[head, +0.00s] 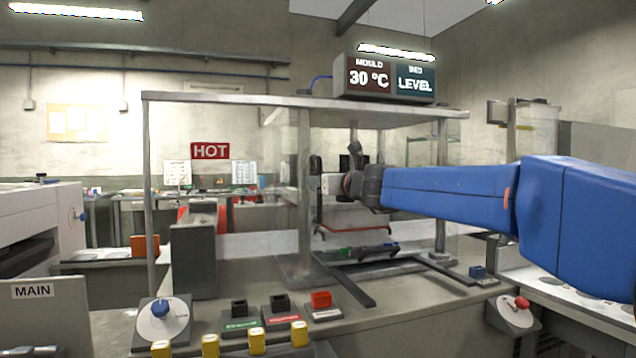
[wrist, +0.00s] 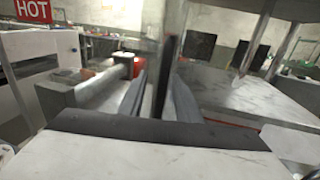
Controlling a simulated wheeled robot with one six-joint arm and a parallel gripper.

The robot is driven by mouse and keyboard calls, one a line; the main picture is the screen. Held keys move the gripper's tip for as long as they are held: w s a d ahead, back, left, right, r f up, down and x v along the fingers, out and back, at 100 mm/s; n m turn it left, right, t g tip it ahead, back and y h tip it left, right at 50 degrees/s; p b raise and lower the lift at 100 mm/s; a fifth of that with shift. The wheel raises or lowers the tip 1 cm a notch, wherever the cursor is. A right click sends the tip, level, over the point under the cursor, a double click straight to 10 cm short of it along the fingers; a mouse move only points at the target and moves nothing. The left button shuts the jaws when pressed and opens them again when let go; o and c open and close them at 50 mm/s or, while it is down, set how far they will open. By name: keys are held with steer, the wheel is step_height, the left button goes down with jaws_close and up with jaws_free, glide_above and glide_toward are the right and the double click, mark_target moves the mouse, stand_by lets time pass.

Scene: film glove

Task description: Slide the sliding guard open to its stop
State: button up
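The sliding guard (head: 290,190) is a clear panel on the front of the grey-framed enclosure, and its edges are faint. A dark upright bar (head: 315,168), which looks like its handle, stands at its right edge. My gripper (head: 328,184) is at this bar, reaching in from the right. In the wrist view the dark bar (wrist: 167,75) stands between my two grey fingers (wrist: 158,90), closer to the right one. A gap shows on the left side, so the gripper looks open around the bar. Whether the right finger touches it is unclear.
A red HOT sign (head: 210,151) is on the clear front at left. A display box (head: 390,79) reading 30 °C and LEVEL sits on top. Black and red blocks (head: 320,299), yellow pieces (head: 257,341) and a blue knob (head: 160,308) line the front counter. A red knob (head: 521,303) is at right.

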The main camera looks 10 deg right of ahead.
steer(key=v, duration=1.6)
steer(key=shift+s, duration=0.1)
steer(key=s+a+f+n+g, duration=0.2)
steer(key=s+f+n+g, duration=0.1)
steer(key=s+f+n, duration=0.55)
steer(key=s+a+f+n+g, duration=0.2)
steer(key=s+f+n+g, duration=0.25)
steer(key=f+n, duration=0.7)
steer(key=s+d+f+n+g+h, duration=0.1)
steer(key=s+d+f+n+h, duration=0.1)
steer(key=s+f, duration=0.4)
steer(key=s+d+f+n+g+h, duration=0.1)
steer(key=s+d+f+n, duration=0.3)
steer(key=f, duration=0.5)
steer(key=s+d+f+n+g+h, duration=0.2)
steer(key=s+d+f+n+g, duration=0.1)
steer(key=s+f+n, duration=0.3)
step_height(320, 180, down, 3)
steer(key=shift+s+d+r+h, duration=0.15)
steer(key=shift+s+d+h, duration=0.25)
steer(key=shift+s, duration=0.5)
steer(key=shift+r, duration=0.1)
